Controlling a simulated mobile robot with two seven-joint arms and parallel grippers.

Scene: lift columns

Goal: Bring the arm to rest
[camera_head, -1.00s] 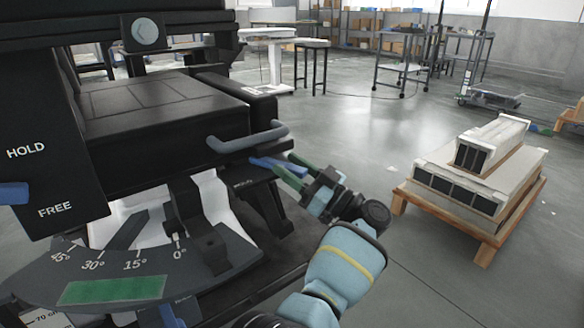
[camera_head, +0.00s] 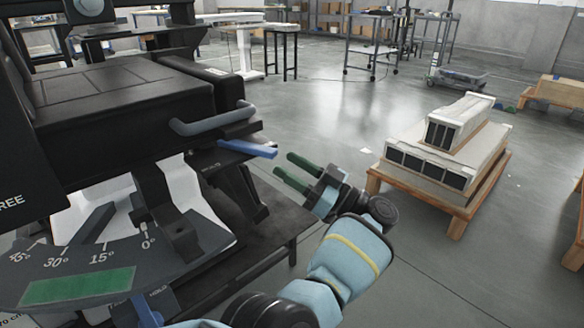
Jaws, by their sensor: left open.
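My left gripper (camera_head: 296,172) is in the middle of the camera_head view, on a light-blue arm that comes up from the bottom. Its two green-tipped fingers are apart, with nothing between them. They point left toward a blue lever (camera_head: 247,148) on the side of the black machine (camera_head: 130,105). A gap shows between the fingertips and the lever. A grey bar handle (camera_head: 212,119) sits just above the lever. My right gripper is not in view.
An angle scale (camera_head: 75,270) with a green patch is at the lower left. A wooden pallet (camera_head: 415,192) with stacked pale boxes stands on the floor at right. Tables and shelves are at the back. Open grey floor (camera_head: 320,110) lies between.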

